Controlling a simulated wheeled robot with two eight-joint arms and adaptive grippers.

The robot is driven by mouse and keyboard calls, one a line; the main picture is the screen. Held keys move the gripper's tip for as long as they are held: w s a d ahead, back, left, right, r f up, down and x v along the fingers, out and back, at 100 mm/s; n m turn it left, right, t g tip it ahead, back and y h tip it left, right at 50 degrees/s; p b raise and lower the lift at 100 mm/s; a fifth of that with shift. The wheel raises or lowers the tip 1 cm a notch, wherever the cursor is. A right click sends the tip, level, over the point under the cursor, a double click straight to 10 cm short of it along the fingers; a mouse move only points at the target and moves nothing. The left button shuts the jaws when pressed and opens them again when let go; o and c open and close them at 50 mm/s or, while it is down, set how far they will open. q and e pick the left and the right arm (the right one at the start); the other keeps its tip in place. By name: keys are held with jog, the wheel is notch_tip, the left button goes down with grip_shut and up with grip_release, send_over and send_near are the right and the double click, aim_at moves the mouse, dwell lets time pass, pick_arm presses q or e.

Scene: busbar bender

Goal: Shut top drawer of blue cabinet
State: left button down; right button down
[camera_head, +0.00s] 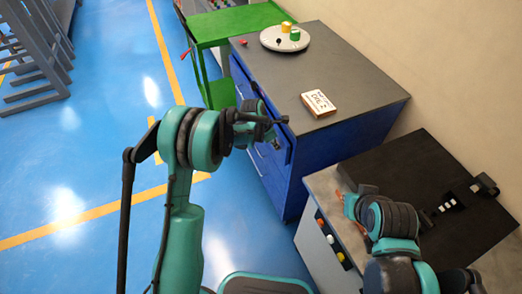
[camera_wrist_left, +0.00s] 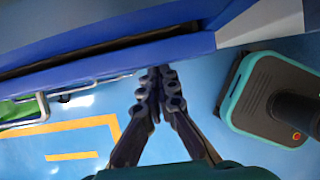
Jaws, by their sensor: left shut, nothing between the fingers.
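The blue cabinet (camera_head: 335,150) with a dark grey top stands right of centre in the head view. Its top drawer (camera_head: 284,150) sticks out a little at the front. In the left wrist view the drawer front (camera_wrist_left: 110,67) crosses the picture, with a dark gap behind it. My left gripper (camera_head: 284,121) is at the drawer front, its fingers shut and empty. In the left wrist view the fingertips (camera_wrist_left: 161,72) meet the drawer's edge; contact is not certain. My right gripper (camera_head: 358,196) is over the grey machine, and its fingers are unclear.
A small box (camera_head: 319,103) and a round white tray (camera_head: 284,39) with green and yellow items lie on the cabinet top. A green table (camera_head: 235,24) stands behind. A grey machine with buttons (camera_head: 318,250) stands in front.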

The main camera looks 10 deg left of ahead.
pick_arm(q)
jog(key=shift+w+d, duration=0.35)
jog(key=shift+d, duration=0.2)
jog(key=shift+w+d, duration=0.3)
jog(key=shift+d, duration=0.2)
jog(key=shift+w+d, duration=0.1)
jog(key=shift+r, duration=0.1)
pick_arm(e)
jog(key=shift+a, duration=0.1)
